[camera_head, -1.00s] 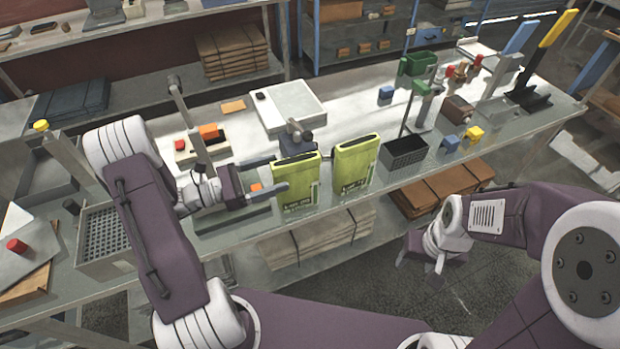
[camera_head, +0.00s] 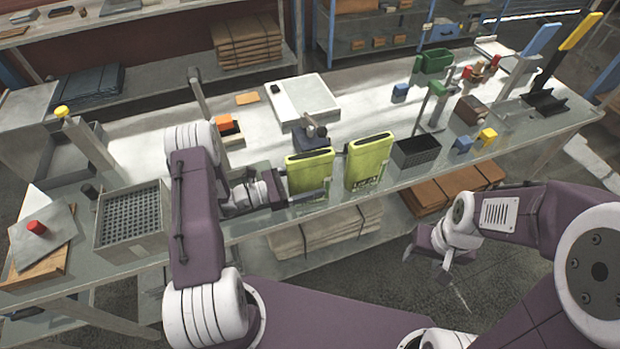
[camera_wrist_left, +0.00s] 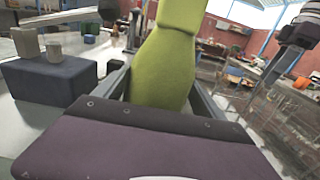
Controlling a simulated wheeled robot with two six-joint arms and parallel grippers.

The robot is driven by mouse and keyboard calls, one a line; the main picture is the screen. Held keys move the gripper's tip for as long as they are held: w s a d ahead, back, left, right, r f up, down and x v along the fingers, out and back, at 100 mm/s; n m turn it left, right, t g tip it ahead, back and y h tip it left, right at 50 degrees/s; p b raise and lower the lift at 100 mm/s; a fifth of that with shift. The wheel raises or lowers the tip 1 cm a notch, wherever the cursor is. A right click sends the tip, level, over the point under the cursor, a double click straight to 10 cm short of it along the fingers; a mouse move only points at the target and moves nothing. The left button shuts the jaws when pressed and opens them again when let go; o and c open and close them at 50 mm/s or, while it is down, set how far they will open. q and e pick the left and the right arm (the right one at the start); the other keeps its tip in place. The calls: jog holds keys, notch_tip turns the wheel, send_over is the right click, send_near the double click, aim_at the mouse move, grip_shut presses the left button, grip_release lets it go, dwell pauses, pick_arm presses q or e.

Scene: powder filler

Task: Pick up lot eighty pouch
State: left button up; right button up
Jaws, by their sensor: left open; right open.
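Two yellow-green pouches stand upright on the bench in the head view, a left one (camera_head: 309,166) and a right one (camera_head: 369,160). Their lettering is too small to read, so I cannot tell which is lot eighty. My left gripper (camera_head: 300,194) is open at the lower part of the left pouch. In the left wrist view, the pouch (camera_wrist_left: 165,65) rises between the two open fingers, one on each side; whether they touch it is unclear. My right gripper (camera_head: 440,268) is open and empty, hanging in front of the bench, away from the pouches.
A dark blue block-like device (camera_head: 310,138) stands close behind the left pouch. A black bin (camera_head: 416,152) is right of the right pouch. A grey perforated tray (camera_head: 132,216) is at the left. A white flat scale-like plate (camera_head: 305,98) lies behind. Bench surface between is partly clear.

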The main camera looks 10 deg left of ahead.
pick_arm(q)
jog(key=shift+w+d, duration=0.1)
jog(key=shift+d, duration=0.1)
jog(key=shift+a, duration=0.15)
jog(key=c, duration=0.7)
grip_shut()
